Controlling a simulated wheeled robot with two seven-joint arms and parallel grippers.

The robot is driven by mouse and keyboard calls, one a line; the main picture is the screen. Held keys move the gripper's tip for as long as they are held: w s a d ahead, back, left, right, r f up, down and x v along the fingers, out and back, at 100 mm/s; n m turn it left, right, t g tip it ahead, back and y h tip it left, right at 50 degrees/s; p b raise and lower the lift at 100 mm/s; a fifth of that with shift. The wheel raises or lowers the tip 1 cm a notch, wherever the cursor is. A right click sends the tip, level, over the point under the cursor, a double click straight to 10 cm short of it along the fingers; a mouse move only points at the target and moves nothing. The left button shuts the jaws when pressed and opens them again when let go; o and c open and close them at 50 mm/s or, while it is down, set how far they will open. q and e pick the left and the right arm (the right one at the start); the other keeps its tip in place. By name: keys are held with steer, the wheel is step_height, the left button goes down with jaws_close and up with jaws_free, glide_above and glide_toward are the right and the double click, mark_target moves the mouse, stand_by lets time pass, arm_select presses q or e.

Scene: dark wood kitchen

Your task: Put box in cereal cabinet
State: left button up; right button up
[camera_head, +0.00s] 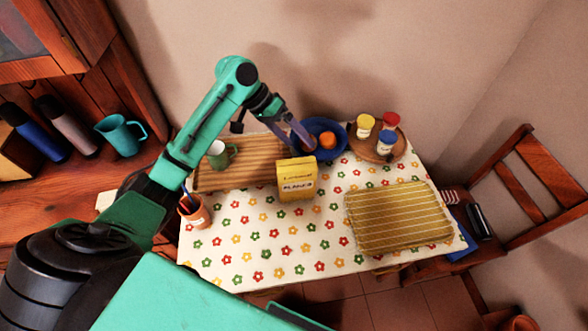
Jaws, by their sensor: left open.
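The yellow box (297,184) with dark lettering stands upright on the flowered tablecloth, near the middle of the table. My left arm reaches over the table from the left. My left gripper (302,145) is open, just behind and above the box's top edge as seen here; I cannot tell whether it touches the box. A wooden cabinet (85,25) with a glass pane is at the upper left; I cannot tell whether it is the cereal cabinet. My right gripper is not in view.
A slatted wooden tray (208,184) holds a green mug (218,158). The cloth's front is clear. A chair (545,190) stands right.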

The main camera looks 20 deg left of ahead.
arm_select(q)
steer(key=f+n+h, duration=0.1)
steer(key=n+h, duration=0.1)
steer(key=n, duration=0.2)
steer(key=a+f+n+t+h, duration=0.1)
steer(key=n+h, duration=0.1)
steer(key=n, duration=0.3)
steer(key=f+n+t+h, duration=0.1)
steer(key=n+h, duration=0.1)
steer(key=n, duration=0.3)
steer(key=shift+s+a+f, duration=0.1)
steer(key=shift+s+a, duration=0.1)
steer(key=s+a+f+n+t+h, duration=0.2)
steer(key=a+f+n+t, duration=0.3)
steer(key=n, duration=0.8)
steer(key=t+b, duration=0.1)
steer(key=b, duration=1)
glide_toward(296, 168)
step_height(296, 168, down, 3)
steer(key=w+d, duration=0.2)
steer(key=w, duration=0.1)
steer(key=x, duration=0.7)
steer(key=shift+d+r+b, duration=0.15)
steer(key=shift+r+b, duration=0.2)
steer(key=shift+r, duration=0.05)
steer(key=c, duration=0.3)
jaws_close()
